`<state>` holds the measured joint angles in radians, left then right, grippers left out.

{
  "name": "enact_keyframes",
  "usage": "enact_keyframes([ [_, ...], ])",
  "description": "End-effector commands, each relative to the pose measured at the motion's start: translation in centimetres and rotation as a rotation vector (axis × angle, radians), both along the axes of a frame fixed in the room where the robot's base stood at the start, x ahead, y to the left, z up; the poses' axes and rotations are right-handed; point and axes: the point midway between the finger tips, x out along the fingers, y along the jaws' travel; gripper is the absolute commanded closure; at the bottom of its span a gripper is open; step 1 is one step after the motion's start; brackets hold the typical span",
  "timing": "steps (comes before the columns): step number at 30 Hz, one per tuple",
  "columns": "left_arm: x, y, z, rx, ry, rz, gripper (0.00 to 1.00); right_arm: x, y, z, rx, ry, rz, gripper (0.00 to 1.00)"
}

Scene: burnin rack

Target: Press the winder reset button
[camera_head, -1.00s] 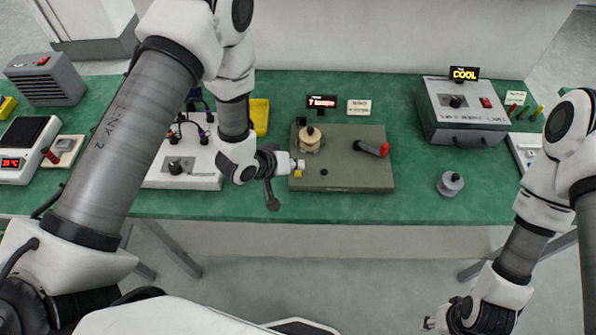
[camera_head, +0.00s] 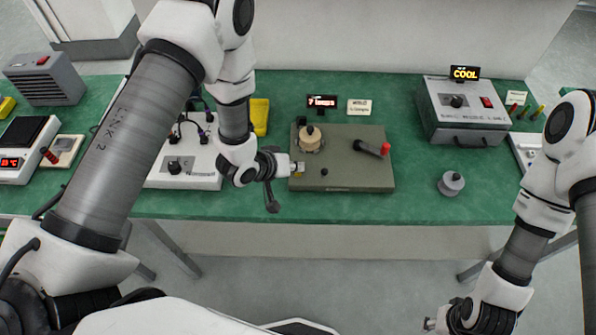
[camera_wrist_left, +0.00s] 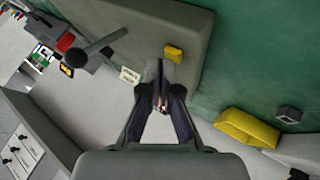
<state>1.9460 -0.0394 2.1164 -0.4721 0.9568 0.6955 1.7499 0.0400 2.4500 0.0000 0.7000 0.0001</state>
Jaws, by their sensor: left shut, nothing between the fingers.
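The winder is an olive-grey box (camera_head: 345,181) on the green table, with a wooden spool (camera_head: 310,139) and a black crank with a red knob (camera_head: 385,149). My left gripper (camera_head: 299,168) is shut and empty at the winder's left edge. In the left wrist view its fingers (camera_wrist_left: 161,103) are together, and a yellow button (camera_wrist_left: 173,53) shows on the winder just past the tips. I cannot tell whether they touch it. In the head view the gripper mostly hides that button. My right gripper (camera_head: 430,325) is low at the bottom right, away from the table.
A display reading 7 loops (camera_head: 322,101) and a label card (camera_head: 359,107) stand behind the winder. A white device (camera_head: 185,178) and a yellow bin (camera_head: 260,115) are to its left. A grey weight (camera_head: 451,184) and a COOL box (camera_head: 464,113) are to its right.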

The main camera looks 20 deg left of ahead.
Motion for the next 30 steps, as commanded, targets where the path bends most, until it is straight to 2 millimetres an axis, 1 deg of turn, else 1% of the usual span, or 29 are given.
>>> enact_keyframes([
  [15, 0.0, 0.0, -0.7, 0.0, 0.0, 0.0, 1.0, 0.0, 0.0, -0.4, 0.0, 0.0, 0.0, 0.6],
  [23, 0.0, 0.0, -0.7, 0.0, 0.001, -0.001, 1.0, 0.0, 0.0, -0.4, 0.0, 0.0, 0.0, 0.6],
  [26, 0.0, 0.0, -0.4, 0.0, 0.001, -0.001, 1.0, 0.0, 0.0, -0.1, 0.0, 0.0, 0.0, 0.6],
  [30, 0.0, 0.0, 0.6, 0.0, 0.0, 0.0, 1.0, 0.0, 0.0, 0.6, 0.0, 0.0, 0.0, 0.6],
])
